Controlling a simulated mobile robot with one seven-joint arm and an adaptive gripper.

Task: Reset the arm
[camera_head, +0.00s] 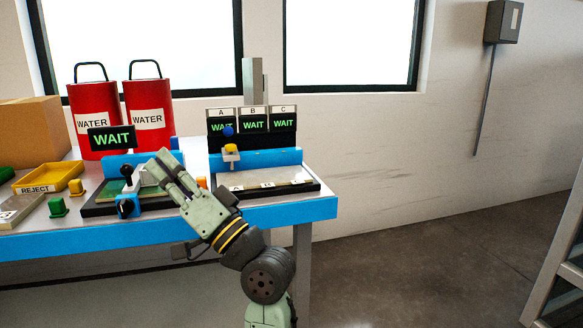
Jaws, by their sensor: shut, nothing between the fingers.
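My arm reaches up from the bottom of the picture, with pale green links and a dark joint. My gripper (160,160) is shut and empty, its fingers pointing up and to the left. It is over the front of the bench, in front of a blue-backed station with a green plate (117,191), and hides part of that station. I cannot tell whether the fingers touch anything there.
The bench (280,214) has a blue front edge. Two red WATER cans (97,122) stand behind. A yellow REJECT tray (48,179) and small blocks lie left. A station with A, B, C screens (252,124) reading WAIT stands right. Floor right of the bench is clear.

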